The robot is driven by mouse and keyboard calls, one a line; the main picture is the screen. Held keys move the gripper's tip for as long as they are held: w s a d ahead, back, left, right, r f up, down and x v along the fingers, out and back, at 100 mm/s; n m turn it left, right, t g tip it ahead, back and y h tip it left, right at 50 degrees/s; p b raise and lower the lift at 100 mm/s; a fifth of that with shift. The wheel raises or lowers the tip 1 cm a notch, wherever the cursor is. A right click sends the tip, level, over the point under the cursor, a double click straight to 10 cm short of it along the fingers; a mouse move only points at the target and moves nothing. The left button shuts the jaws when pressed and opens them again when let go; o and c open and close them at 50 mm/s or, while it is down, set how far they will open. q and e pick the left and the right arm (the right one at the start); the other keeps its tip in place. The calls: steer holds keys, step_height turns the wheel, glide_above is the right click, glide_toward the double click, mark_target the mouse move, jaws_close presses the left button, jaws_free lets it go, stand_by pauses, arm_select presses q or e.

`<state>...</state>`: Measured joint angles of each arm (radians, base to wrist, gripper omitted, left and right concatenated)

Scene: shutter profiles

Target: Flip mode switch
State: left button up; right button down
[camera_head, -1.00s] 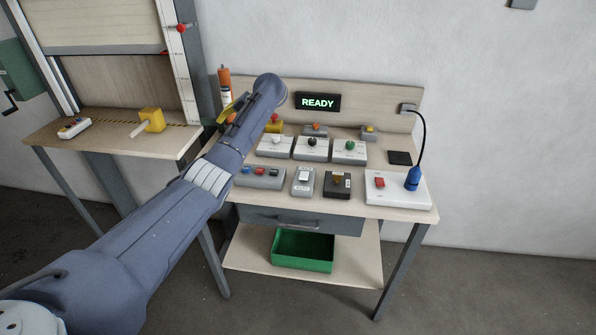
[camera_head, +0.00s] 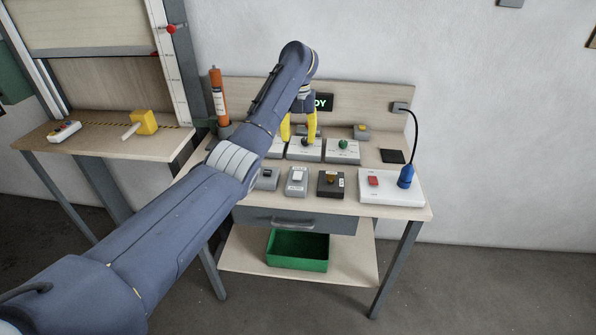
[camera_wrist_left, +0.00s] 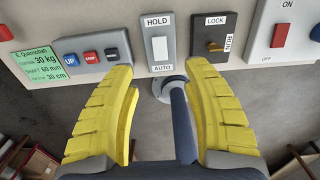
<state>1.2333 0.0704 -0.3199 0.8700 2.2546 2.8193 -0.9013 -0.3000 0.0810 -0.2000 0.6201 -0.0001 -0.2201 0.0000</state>
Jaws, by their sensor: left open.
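The HOLD/AUTO switch (camera_head: 297,178), a grey box with a white rocker, sits in the front row on the bench. It also shows at the top middle of the left wrist view (camera_wrist_left: 159,48). I cannot tell which way the rocker is tipped. My left gripper (camera_head: 297,138) has its yellow fingers spread and pointing down over the row behind the switch. In the left wrist view its fingers (camera_wrist_left: 158,72) stand either side below the switch, with nothing held between them. The fingers appear apart from the switch. My right gripper is in neither view.
A LOCK/RUN switch box (camera_head: 331,183) stands right of the switch, and a white ON/OFF panel (camera_head: 390,190) with a blue plug beyond. An UP/STOP button box (camera_wrist_left: 92,50) is left. A knob box (camera_head: 305,152) is under the fingers. A display (camera_head: 323,103) is partly hidden.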

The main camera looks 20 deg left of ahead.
mark_target(298, 172)
arm_select(q)
step_height(298, 172, down, 14)
stand_by(0.7)
steer(key=shift+c, duration=0.2)
